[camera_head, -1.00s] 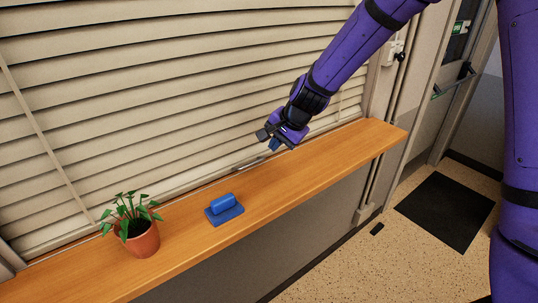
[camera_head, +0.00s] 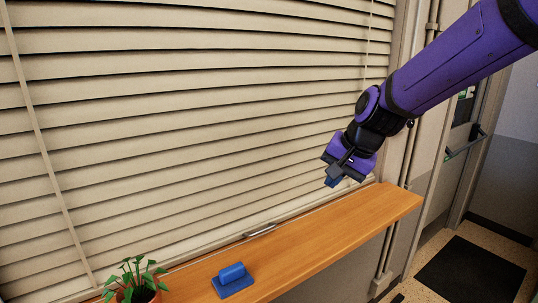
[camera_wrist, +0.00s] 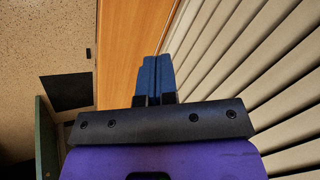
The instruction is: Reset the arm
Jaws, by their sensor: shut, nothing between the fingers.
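My gripper (camera_head: 331,181) is at the end of my purple arm, above the right part of the wooden shelf (camera_head: 335,228) and in front of the blinds. Its blue fingers are together with nothing between them. In the wrist view the closed gripper (camera_wrist: 157,60) points along the shelf (camera_wrist: 125,50), with the blinds close on the right side of the picture. The gripper is apart from the things on the shelf.
A blue stamp-like block on a flat base (camera_head: 233,281) and a potted plant (camera_head: 139,277) stand on the shelf. A metal handle (camera_head: 259,230) lies at the foot of the blinds (camera_head: 200,120). A dark mat (camera_head: 470,270) is on the floor near a door.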

